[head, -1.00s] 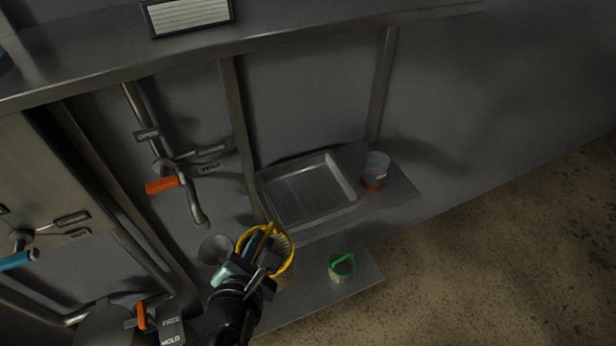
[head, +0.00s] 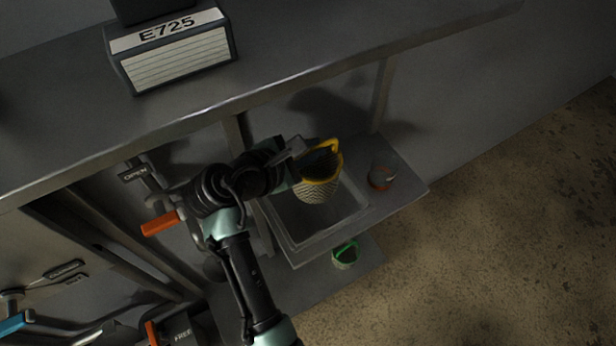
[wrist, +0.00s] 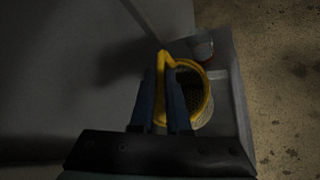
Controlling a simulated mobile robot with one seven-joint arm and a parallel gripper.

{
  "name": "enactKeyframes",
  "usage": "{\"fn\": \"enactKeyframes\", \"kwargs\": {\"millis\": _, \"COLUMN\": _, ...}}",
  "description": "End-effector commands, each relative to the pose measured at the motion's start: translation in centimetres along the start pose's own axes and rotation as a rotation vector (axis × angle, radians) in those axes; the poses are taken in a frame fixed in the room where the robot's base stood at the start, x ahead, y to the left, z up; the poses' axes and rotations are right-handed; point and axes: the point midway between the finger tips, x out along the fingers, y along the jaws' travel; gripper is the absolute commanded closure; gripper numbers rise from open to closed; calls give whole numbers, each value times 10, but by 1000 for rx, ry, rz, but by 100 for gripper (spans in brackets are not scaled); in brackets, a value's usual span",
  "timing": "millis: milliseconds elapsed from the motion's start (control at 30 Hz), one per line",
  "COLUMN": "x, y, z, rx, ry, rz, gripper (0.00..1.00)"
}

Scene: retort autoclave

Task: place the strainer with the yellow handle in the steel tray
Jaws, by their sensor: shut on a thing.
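The strainer with the yellow handle (head: 318,190) has a pale mesh basket and a yellow rim. My gripper (head: 300,168) is shut on its yellow handle, and in the head view the basket hangs over the steel tray (head: 293,243). In the wrist view the gripper's dark fingers (wrist: 166,100) close on the yellow handle, with the strainer (wrist: 203,118) to their right. The tray is a shallow rectangular pan on the upper shelf, partly covered by my arm and the strainer. I cannot tell exactly how high the basket is above the tray floor.
A clear cup with an orange-red base (head: 381,178) stands on the shelf right of the tray. A strainer with a green handle (head: 345,254) sits on the lower shelf. An orange-handled valve lever (head: 160,223) is at the left. A steel ledge with an E725 box (head: 172,50) overhangs the back.

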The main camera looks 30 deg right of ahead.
Motion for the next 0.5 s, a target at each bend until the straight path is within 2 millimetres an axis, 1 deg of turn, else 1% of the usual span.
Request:
{"fn": "enactKeyframes", "kwargs": {"millis": 33, "x": 5, "y": -7, "z": -8, "rx": -6, "ry": 0, "rz": -2, "gripper": 100}}
{"fn": "enactKeyframes", "kwargs": {"millis": 100, "x": 12, "y": -13, "z": -17, "rx": -5, "ry": 0, "rz": 0, "gripper": 100}}
{"fn": "enactKeyframes", "kwargs": {"millis": 367, "x": 26, "y": -28, "z": -37, "rx": -4, "ry": 1, "rz": 1, "gripper": 100}}
{"fn": "enactKeyframes", "kwargs": {"millis": 500, "x": 36, "y": -38, "z": -51, "rx": -4, "ry": 0, "rz": 2, "gripper": 100}}
